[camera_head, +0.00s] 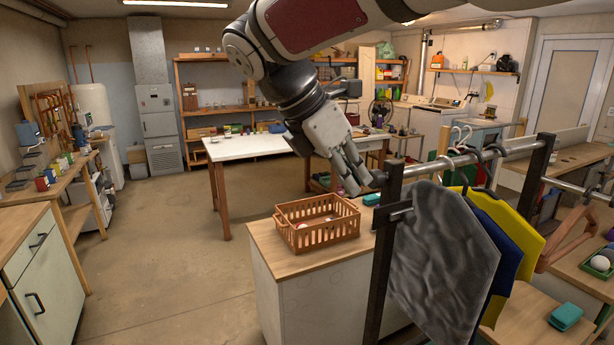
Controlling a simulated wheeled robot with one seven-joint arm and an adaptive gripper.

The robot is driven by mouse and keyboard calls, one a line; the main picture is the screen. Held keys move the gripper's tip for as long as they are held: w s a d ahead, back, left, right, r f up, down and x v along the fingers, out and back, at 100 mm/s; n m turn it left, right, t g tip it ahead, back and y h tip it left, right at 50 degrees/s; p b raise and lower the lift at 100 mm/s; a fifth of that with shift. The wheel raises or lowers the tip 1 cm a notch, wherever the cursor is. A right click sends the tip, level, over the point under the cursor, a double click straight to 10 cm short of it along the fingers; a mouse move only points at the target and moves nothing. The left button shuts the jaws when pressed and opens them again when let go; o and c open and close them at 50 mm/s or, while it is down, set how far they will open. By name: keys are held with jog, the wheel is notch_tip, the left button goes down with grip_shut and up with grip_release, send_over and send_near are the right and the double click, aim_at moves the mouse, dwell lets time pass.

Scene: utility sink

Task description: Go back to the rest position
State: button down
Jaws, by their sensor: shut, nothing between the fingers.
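My gripper (352,178) is at the upper middle of the head view, at the end of my arm, which reaches in from the top. Its fingers point down and to the right, beside the left end of the hanging rail, and look empty. I cannot tell whether the fingertips touch the rail's end. An orange basket (318,236) with a few pale items inside stands below and to the left of it on a wooden-topped cabinet (272,247).
A dark-posted rack (388,255) carries grey (445,262), blue (496,235) and yellow (522,245) hanging cloths at the right. A teal item (566,315) lies on a lower wooden surface. A white table (250,147) stands behind. The floor at left centre is clear.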

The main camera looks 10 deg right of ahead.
jog(key=s+d+f+m+t+y+b, duration=0.1)
jog(key=s+d+f+m+y, duration=0.1)
jog(key=s+f+m, duration=0.4)
jog(key=s+d+f+m+t+y+b, duration=0.2)
jog(key=s+f+m, duration=0.4)
jog(key=s+m, duration=0.4)
jog(key=d+m+y, duration=0.1)
jog(key=m+y, duration=0.1)
jog(key=m, duration=0.3)
jog(key=shift+m+y, duration=0.3)
jog(key=shift+y, duration=0.1)
jog(key=shift+s, duration=0.1)
